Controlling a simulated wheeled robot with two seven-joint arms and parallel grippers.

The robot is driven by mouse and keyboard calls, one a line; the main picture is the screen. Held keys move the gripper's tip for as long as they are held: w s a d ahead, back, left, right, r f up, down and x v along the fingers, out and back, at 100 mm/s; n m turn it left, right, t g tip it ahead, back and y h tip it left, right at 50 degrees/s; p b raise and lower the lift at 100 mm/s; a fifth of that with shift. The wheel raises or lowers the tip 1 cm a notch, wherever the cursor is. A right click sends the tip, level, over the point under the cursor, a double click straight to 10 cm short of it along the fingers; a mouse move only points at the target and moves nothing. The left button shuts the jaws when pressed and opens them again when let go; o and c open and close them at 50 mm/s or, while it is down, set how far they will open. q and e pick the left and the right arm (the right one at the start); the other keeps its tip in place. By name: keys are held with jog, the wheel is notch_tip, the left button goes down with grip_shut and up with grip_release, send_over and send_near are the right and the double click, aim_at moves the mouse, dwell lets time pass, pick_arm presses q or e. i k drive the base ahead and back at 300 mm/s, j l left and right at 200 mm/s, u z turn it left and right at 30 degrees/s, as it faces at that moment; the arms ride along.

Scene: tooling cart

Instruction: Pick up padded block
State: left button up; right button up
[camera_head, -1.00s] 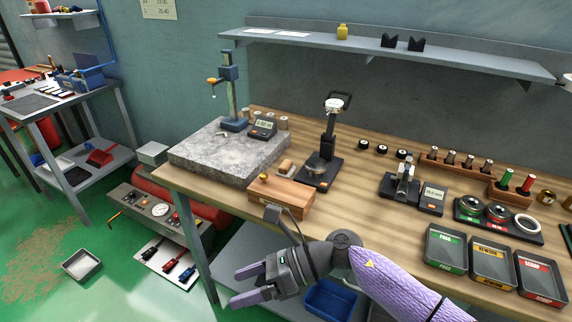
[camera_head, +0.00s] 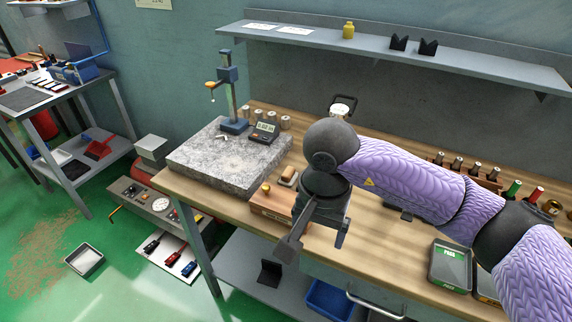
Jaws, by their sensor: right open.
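A small tan block with a pale top (camera_head: 289,176), which looks like the padded block, lies on the wooden bench between the granite plate and my right gripper. It is beside a wooden box with a brass knob (camera_head: 265,202). My right gripper (camera_head: 315,242) is open and empty, over the bench's front edge, to the right of and nearer than the block. It hides part of the wooden box. My left gripper is not in view.
A granite plate (camera_head: 208,166) with a blue stand (camera_head: 232,95) and a small display (camera_head: 264,134) is left of the block. My right arm covers much of the bench's middle. A green-labelled tray (camera_head: 449,268) is at the right.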

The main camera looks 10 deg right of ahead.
aim_at(288, 176)
jog(key=i, duration=1.25)
